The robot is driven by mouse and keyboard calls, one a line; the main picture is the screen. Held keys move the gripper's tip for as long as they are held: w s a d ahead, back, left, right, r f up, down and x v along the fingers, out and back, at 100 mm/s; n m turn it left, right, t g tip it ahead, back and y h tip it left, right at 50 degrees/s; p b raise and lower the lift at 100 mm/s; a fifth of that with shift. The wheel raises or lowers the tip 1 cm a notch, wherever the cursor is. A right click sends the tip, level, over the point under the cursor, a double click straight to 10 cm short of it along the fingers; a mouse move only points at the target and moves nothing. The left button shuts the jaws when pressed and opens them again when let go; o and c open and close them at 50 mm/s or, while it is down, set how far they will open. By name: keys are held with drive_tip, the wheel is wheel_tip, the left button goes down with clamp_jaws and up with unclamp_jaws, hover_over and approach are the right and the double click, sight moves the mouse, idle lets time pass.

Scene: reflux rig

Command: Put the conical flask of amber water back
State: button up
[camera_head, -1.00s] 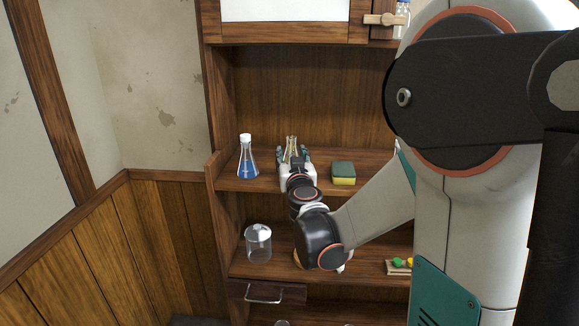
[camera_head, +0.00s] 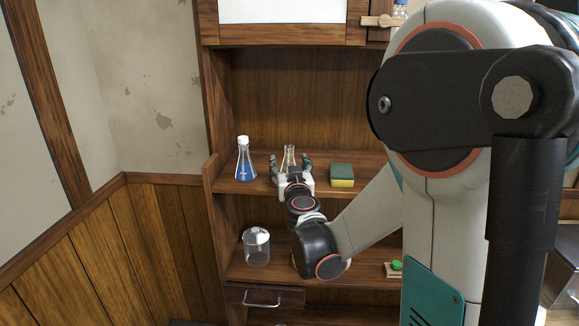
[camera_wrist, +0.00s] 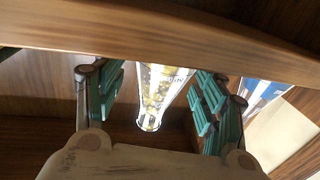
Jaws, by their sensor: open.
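The conical flask of amber water (camera_head: 289,157) is on the upper open shelf, behind my gripper. In the head view its clear neck shows upright and its lower part is hidden. In the wrist view the flask (camera_wrist: 160,92) lies between the two green-padded fingers, with a gap on each side. My gripper (camera_head: 290,166) is open around it, touching neither side as far as I see. It also shows in the wrist view (camera_wrist: 158,100). The flask's contact with the shelf is hidden in the head view.
A white-capped flask of blue liquid (camera_head: 245,160) stands left of my gripper on the same shelf (camera_head: 228,187). A green and yellow sponge (camera_head: 342,175) lies to the right. A lidded glass jar (camera_head: 256,246) is on the shelf below. A cabinet (camera_head: 282,10) is above.

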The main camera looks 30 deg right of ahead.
drive_tip(key=p+v, duration=0.1)
drive_tip(key=v, duration=1.1)
drive_tip(key=shift+p, duration=0.4)
